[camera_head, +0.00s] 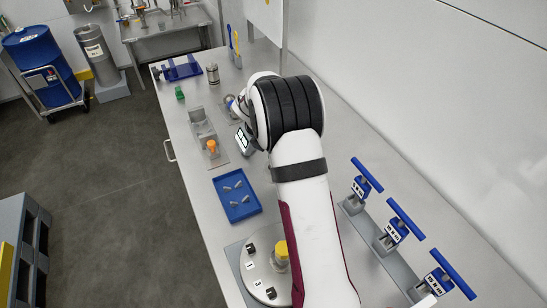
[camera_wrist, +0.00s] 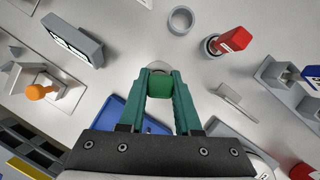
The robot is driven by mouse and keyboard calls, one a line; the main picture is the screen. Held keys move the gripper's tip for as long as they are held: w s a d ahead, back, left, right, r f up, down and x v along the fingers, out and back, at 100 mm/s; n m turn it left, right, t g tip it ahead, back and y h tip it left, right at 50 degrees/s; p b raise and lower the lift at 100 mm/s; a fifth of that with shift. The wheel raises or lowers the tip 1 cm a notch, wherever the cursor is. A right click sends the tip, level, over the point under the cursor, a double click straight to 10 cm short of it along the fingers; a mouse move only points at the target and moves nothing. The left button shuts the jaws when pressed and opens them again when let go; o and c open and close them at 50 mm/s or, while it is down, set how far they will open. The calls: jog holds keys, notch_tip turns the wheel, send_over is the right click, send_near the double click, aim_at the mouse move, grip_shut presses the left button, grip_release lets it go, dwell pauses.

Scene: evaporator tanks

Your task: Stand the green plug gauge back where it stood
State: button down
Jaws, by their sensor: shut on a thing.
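The green plug gauge (camera_wrist: 160,87) is between the fingertips of my gripper (camera_wrist: 160,90) in the wrist view. My gripper is shut on its green handle, and a pale round end shows just beyond it. The gauge hangs over the grey bench; its height above it is unclear. An empty grey ring-shaped holder (camera_wrist: 181,19) stands ahead of the gripper, apart from the gauge. Right of it, a red plug gauge (camera_wrist: 232,40) stands tilted in a similar grey holder (camera_wrist: 211,45). In the head view my arm hides the gripper and the gauge.
A grey display unit (camera_wrist: 72,40) and an orange knob (camera_wrist: 38,91) on a fixture lie to the left. A blue tray (camera_head: 237,209) holds small metal parts. A small green object (camera_head: 180,93) lies far left.

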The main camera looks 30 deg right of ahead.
jog(key=s+d+r, duration=0.7)
jog(key=s, duration=0.1)
jog(key=shift+s+d+f, duration=0.1)
jog(key=shift+s+f, duration=0.05)
jog(key=shift+f, duration=0.65)
jog(key=shift+s+d+f, duration=0.1)
jog(key=shift+f, duration=0.75)
jog(key=shift+s+d+f, duration=0.1)
jog(key=shift+s+f, duration=0.05)
jog(key=shift+f, duration=0.65)
